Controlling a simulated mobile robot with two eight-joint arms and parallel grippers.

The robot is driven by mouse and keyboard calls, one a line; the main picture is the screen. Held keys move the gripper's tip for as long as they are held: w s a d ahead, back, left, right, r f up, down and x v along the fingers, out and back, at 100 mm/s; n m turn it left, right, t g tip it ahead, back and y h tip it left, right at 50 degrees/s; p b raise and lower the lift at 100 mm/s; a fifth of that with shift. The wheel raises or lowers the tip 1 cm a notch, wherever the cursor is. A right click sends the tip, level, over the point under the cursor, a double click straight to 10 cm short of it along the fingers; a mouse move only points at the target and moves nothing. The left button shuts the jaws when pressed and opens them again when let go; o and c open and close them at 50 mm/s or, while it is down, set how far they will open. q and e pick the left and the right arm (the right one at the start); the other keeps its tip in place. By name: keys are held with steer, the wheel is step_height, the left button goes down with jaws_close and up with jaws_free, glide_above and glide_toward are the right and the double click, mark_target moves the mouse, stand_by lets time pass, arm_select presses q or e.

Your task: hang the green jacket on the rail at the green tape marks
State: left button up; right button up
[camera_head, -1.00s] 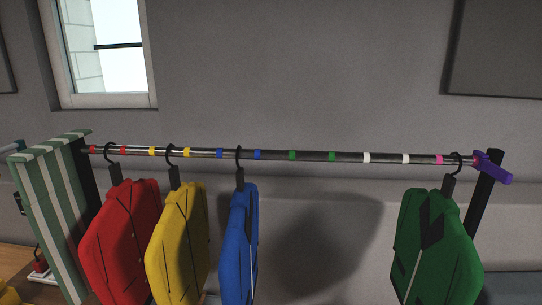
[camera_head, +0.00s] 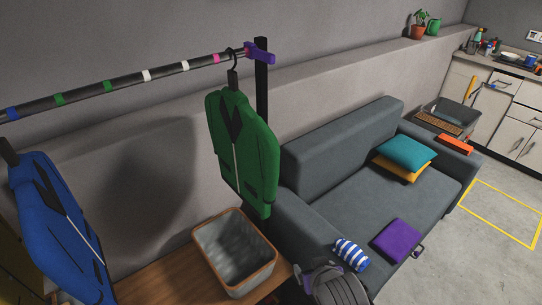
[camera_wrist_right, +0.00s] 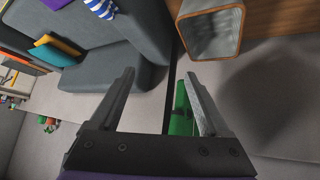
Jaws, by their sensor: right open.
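The green jacket (camera_head: 243,150) hangs from a black hook on the dark rail (camera_head: 82,92), close to its right end and just right of the pink mark (camera_head: 216,58). The green tape marks (camera_head: 58,99) (camera_head: 107,87) lie further left, and the rail between them is bare. My right gripper (camera_wrist_right: 160,73) is open and empty in the right wrist view. A black post and a strip of the green jacket (camera_wrist_right: 181,108) show between its fingers; most of the jacket is hidden there. My left gripper is not in view.
The blue jacket (camera_head: 55,225) hangs left of the green marks. White marks (camera_head: 147,75) (camera_head: 184,65) lie between green and pink. A purple piece (camera_head: 259,51) sits at the rail's end by the black post (camera_head: 262,85). A basket (camera_head: 202,252) and sofa (camera_head: 340,150) stand below.

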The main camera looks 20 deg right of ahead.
mark_target(274, 156)
steer(key=w+d+r+m+t+h, duration=0.1)
steer(key=w+d+r+t, duration=0.15)
steer(key=w+r, duration=0.2)
steer(key=w+d+r+t+h, duration=0.1)
steer(key=w+d+r+t, duration=0.15)
steer(key=w+r, duration=0.2)
steer(key=w+a+r+n+t+y, duration=0.1)
steer(key=w+r+n+y, duration=0.1)
steer(key=w+r+y, duration=0.1)
steer(key=w+a+r+n+t+y, duration=0.2)
steer(key=w+r+y, duration=0.1)
steer(key=w, duration=0.1)
steer(key=w+a+r+n+t+y, duration=0.1)
steer(key=w+a+r+n+y, duration=0.1)
steer(key=w+r+y, duration=0.1)
steer(key=shift+w+a+r, duration=0.15)
steer(key=shift+w+a+y, duration=0.1)
steer(key=shift+a+y, duration=0.15)
steer(key=shift+y, duration=0.15)
steer(key=shift+w+a+n, duration=0.3)
steer(key=shift+w+a, duration=0.1)
steer(key=shift+w, duration=0.2)
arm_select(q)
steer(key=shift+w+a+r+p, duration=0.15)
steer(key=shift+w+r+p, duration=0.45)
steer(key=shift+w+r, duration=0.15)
arm_select(e)
steer(key=x, duration=0.9)
steer(key=shift+w+a, duration=0.2)
steer(key=shift+w, duration=0.1)
